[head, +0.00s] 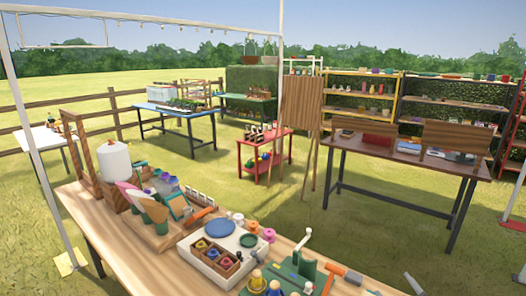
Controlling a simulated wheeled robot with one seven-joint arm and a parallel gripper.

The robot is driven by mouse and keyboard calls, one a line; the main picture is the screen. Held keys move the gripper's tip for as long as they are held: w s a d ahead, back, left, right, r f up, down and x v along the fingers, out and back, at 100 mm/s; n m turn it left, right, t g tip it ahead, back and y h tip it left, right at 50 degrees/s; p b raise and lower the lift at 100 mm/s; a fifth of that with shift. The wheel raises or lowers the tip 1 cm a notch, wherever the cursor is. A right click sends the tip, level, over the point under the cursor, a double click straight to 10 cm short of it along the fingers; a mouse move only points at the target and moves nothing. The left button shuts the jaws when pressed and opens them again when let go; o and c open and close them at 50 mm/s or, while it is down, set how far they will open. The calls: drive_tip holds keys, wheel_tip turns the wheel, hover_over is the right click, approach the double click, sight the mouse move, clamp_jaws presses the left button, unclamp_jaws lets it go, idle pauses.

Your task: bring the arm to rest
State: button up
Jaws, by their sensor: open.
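My gripper and arm do not show in the head view, so I cannot see their pose or what is near them. The nearest thing is a wooden worktable (120,250) across the bottom of the view. It carries a white tray with a wooden box (217,258), a white rounded container (114,160), a blue disc (219,228), and an orange-headed hammer (335,270) at its right part.
A red side table (265,143), a long brown table (410,160) and a blue table (175,110) stand farther back on grass. White canopy posts (36,150) rise at the left. Open grass (350,235) lies between the worktable and the brown table.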

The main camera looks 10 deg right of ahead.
drive_tip(key=s+a+m+y+b, duration=0.1)
drive_tip(key=s+a, duration=0.6)
drive_tip(key=s, duration=0.6)
drive_tip(key=s+a+m+y+b, duration=0.1)
drive_tip(key=s+a+y, duration=0.1)
drive_tip(key=s+a, duration=0.6)
drive_tip(key=s+a+m+t+y+b, duration=0.1)
drive_tip(key=s+a, duration=0.7)
drive_tip(key=s, duration=1)
drive_tip(key=shift+s+m+y+b, duration=0.4)
drive_tip(key=shift+m+y+b, duration=0.1)
drive_tip(key=shift+m+b, duration=0.1)
drive_tip(key=shift+f, duration=0.1)
